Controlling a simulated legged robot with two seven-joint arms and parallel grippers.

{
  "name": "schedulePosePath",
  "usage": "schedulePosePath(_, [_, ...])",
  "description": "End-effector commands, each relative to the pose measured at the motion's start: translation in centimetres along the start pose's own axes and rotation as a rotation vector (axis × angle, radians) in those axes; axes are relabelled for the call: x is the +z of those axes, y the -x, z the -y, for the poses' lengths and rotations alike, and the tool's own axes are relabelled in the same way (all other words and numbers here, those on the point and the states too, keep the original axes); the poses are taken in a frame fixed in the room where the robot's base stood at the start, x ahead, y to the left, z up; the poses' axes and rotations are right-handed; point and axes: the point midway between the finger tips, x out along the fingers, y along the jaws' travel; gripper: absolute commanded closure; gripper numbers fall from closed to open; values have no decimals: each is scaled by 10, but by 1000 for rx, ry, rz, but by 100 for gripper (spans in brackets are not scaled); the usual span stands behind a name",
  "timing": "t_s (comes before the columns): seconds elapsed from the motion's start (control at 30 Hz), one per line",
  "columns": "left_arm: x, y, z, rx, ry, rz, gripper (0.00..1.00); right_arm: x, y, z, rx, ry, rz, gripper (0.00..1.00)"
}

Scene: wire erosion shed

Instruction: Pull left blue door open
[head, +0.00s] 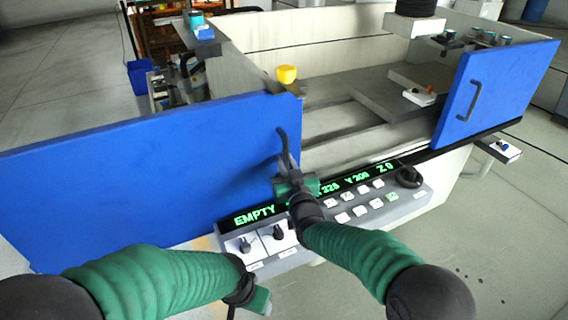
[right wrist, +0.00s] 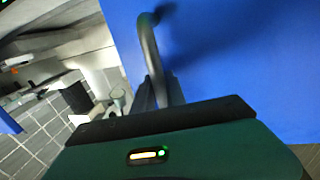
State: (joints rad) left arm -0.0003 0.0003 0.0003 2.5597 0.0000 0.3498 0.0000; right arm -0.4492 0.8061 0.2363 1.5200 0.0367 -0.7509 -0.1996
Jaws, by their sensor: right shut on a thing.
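The left blue door (head: 130,175) is a wide flat panel across the left front of the machine. Its dark bar handle (head: 284,147) is near its right edge. My right gripper (head: 288,172) is shut on the lower part of this handle; the right wrist view shows the handle (right wrist: 151,55) running down between the fingers (right wrist: 158,95), with the blue door (right wrist: 240,60) behind. The door's right edge stands apart from the right blue door (head: 500,85), and the machine interior shows between them. My left gripper (head: 258,300) is low in front of the door, its fingers unclear.
A control panel (head: 330,207) with a green-lit display, buttons and knobs lies just below my right gripper. Grey blocks (head: 385,95) lie inside the machine. Open floor (head: 500,240) is at right.

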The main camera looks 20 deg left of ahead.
Motion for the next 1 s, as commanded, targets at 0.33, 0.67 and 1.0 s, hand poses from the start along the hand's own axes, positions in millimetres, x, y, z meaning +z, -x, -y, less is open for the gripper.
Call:
schedulePosePath(0.33, [0,0,0,0,1,0,37,1,0,4,-5,-1,3,62])
schedulePosePath(0.67, [0,0,0,0,1,0,37,1,10,3,-5,-1,5,62])
schedulePosePath(1.0, [0,0,0,0,1,0,37,2,98,3,-5,1,7,62])
